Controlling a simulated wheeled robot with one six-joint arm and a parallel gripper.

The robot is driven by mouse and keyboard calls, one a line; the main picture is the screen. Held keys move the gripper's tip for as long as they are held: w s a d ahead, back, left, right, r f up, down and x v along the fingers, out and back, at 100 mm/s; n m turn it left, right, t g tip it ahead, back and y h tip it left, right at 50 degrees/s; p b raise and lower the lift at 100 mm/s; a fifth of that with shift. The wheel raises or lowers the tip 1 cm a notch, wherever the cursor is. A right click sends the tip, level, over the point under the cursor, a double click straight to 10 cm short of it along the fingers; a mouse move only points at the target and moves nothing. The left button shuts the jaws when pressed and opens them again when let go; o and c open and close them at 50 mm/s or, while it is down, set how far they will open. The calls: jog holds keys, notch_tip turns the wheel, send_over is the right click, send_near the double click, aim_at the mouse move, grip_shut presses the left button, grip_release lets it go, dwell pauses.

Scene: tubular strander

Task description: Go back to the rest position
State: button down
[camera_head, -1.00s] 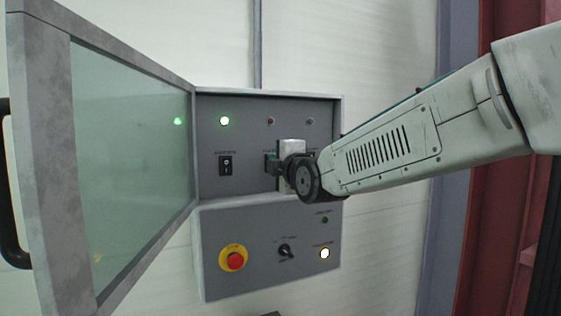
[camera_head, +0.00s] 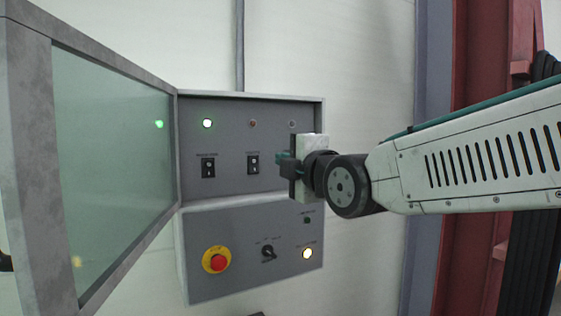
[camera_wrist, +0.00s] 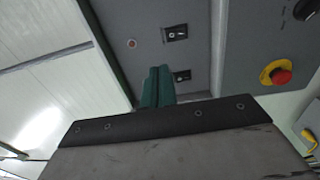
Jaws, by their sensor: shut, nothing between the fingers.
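My gripper (camera_head: 281,158) is in front of the right part of the grey control panel (camera_head: 228,178) in the head view. Its green fingers (camera_wrist: 157,88) are shut together with nothing between them in the wrist view. They look apart from the panel, but the exact gap is hard to tell. Two black rocker switches show in the head view, a left one (camera_head: 208,167) and a right one (camera_head: 253,164). My gripper and wrist hide the panel area to the right of them.
The glazed cabinet door (camera_head: 112,160) stands open on the left. The lower box carries a red emergency stop (camera_head: 217,262), a black rotary knob (camera_head: 268,252) and a lit button (camera_head: 307,254). A red column (camera_head: 480,120) stands at right.

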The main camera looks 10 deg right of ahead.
jog(key=s+d+f+m+g+h, duration=0.1)
jog(key=s+d+f+m+g, duration=0.1)
jog(key=s+f+m+g, duration=0.3)
jog(key=s+d+f+m+g+h, duration=0.1)
jog(key=d+f+m+h, duration=0.15)
jog(key=f, duration=0.45)
jog(key=s+d+f+m+g+h, duration=0.1)
jog(key=s+d+f+m+g, duration=0.1)
jog(key=s+f+m+g, duration=0.3)
jog(key=s+d+f+m+g, duration=0.1)
jog(key=s+d+f+m, duration=0.1)
jog(key=s, duration=0.4)
jog(key=s+d+f+m+g+h, duration=0.1)
jog(key=s+d+f+m+g, duration=0.1)
jog(key=s+d, duration=0.4)
jog(key=s+d+f+m+g+h, duration=0.1)
jog(key=s+d+f+m, duration=0.3)
jog(key=s+d+m, duration=0.1)
jog(key=shift+s+f+m+g, duration=0.2)
jog(key=shift+s+m+g, duration=0.25)
jog(key=shift+s, duration=0.25)
jog(key=shift+d, duration=0.2)
